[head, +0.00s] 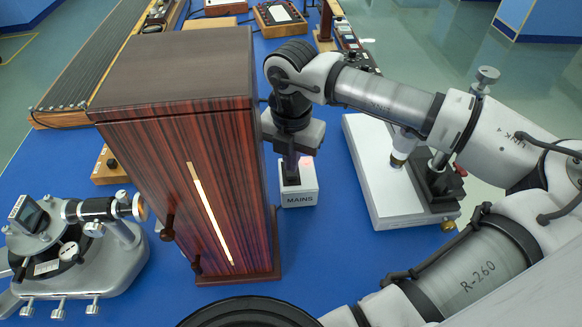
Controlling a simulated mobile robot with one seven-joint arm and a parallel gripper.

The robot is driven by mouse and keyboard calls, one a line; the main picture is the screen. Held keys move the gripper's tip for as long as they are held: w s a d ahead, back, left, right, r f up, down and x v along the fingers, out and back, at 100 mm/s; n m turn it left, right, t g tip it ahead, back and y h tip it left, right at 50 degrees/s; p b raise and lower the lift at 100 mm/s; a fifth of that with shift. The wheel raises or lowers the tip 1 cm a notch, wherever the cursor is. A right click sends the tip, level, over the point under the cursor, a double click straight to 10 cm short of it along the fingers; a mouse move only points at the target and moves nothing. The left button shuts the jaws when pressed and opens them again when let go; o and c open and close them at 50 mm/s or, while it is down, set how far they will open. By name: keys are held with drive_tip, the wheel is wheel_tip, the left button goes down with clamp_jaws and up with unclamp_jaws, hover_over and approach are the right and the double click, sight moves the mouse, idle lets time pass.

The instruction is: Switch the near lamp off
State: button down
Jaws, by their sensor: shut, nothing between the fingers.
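A tall dark-striped wooden housing (215,150) stands on the blue bench, with a bright slit (209,212) glowing down its front; I take it to be the near lamp. A small white box marked MAINS (299,194) sits just right of it, with a dark part on its top. My gripper (291,165) points down over this box, shut and empty. Its tips are at or just above the dark part; I cannot tell whether they touch. A reddish glow shows on the box top beside the tips. The switch position is hidden.
A metal instrument with a small eyepiece (100,209) stands at left. A white-based device (385,181) stands right of the MAINS box, under my arm. A long ribbed wooden unit (95,60) and several small boxes lie behind. Blue bench (330,235) is clear in front of the MAINS box.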

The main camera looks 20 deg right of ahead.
drive_tip(key=shift+f+b, duration=1)
drive_tip(key=shift+b, duration=0.15)
idle(0.6)
drive_tip(key=shift+r+p, duration=1.5)
drive_tip(key=shift+r, duration=2.05)
